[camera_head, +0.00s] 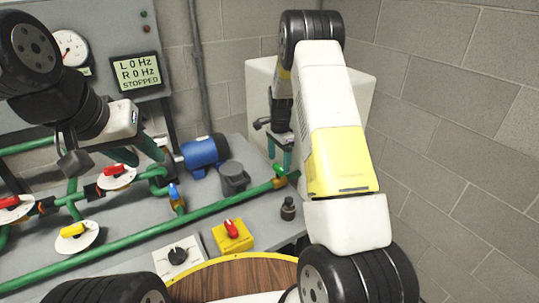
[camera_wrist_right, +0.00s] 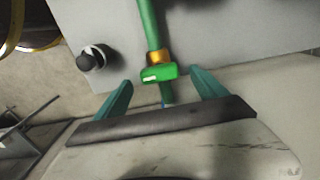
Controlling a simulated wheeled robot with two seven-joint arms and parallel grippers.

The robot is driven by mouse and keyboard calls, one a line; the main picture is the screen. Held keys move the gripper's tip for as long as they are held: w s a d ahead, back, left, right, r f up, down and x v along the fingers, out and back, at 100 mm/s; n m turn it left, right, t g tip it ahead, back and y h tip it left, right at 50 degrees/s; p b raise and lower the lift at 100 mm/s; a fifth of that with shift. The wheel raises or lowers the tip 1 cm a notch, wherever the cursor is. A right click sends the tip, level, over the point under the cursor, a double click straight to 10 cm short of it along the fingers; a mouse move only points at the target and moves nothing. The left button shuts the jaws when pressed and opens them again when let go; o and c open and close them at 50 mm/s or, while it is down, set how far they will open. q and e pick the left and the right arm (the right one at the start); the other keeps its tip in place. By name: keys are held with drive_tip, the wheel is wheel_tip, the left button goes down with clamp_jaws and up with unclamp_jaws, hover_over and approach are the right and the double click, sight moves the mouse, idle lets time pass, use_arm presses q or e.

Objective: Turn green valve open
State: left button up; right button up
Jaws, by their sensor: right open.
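The green valve (camera_head: 280,171) sits on a brass body at the right end of the long green pipe. In the right wrist view the green valve (camera_wrist_right: 158,74) shows its handle lying roughly across the pipe. My right gripper (camera_head: 280,155) is at the valve in the head view. In the right wrist view my right gripper (camera_wrist_right: 162,80) has its two teal fingers apart, one on each side of the handle, with gaps to both. My left gripper (camera_head: 150,148) is over the left part of the bench, one teal finger showing; its opening is unclear.
A blue-handled valve (camera_head: 176,195), red-handled valves (camera_head: 117,172) and a yellow-handled valve (camera_head: 74,230) are on the pipes. A black knob (camera_head: 288,204) stands near the green valve. A blue motor (camera_head: 204,151), yellow switch box (camera_head: 232,236) and display (camera_head: 137,72) are nearby.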

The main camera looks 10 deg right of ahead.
drive_tip(key=shift+f, duration=1.4)
drive_tip(key=c, duration=1.4)
drive_tip(key=shift+o, duration=0.2)
